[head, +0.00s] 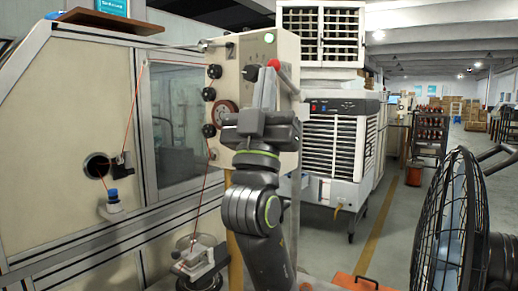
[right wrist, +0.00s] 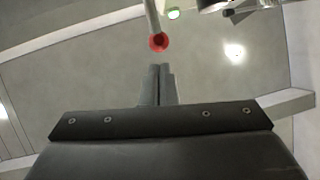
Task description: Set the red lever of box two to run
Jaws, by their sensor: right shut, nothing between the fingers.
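The red lever knob (head: 274,65) shows at the upper right of the beige control box (head: 225,70) in the head view. In the right wrist view the red knob (right wrist: 158,42) is at the end of a pale rod, just beyond my fingertips. My right gripper (head: 267,82) is raised in front of the box, its fingers shut and empty, close to the knob. In the right wrist view the shut fingers (right wrist: 157,72) point toward the knob with a small gap in the picture. I cannot tell whether they touch. My left gripper is not in view.
Black knobs and a dark red dial (head: 224,112) line the box's left side. A red wire runs over the beige machine (head: 60,150) at left. A white cooler (head: 340,130) stands behind right. A black fan (head: 447,225) stands at right. Open floor lies beyond.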

